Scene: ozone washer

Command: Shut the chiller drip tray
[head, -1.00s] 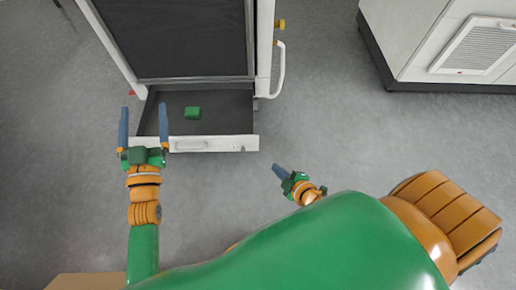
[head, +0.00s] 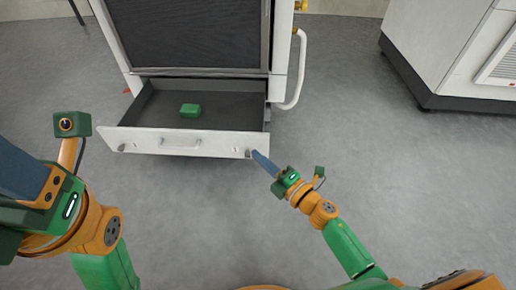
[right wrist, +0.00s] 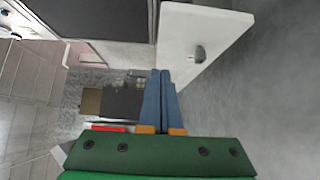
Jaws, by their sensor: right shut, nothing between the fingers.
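The chiller drip tray is a dark, shallow drawer pulled out below the chiller, with a white front panel (head: 180,142) and a small handle. A green block (head: 190,110) lies inside it. My right gripper (head: 258,158) is shut and empty at the right end of the front panel, fingertips at its front face. In the right wrist view the closed blue fingers (right wrist: 159,92) are beside the white panel (right wrist: 195,38); I cannot tell whether they touch it. My left gripper (head: 22,172) is large at the left edge, partly cut off, apart from the tray.
The white-framed chiller (head: 190,40) stands behind the tray, with a white vertical handle (head: 299,70) on its right side. Another white cabinet (head: 425,55) stands at the right. The grey floor (head: 350,150) between and in front is clear.

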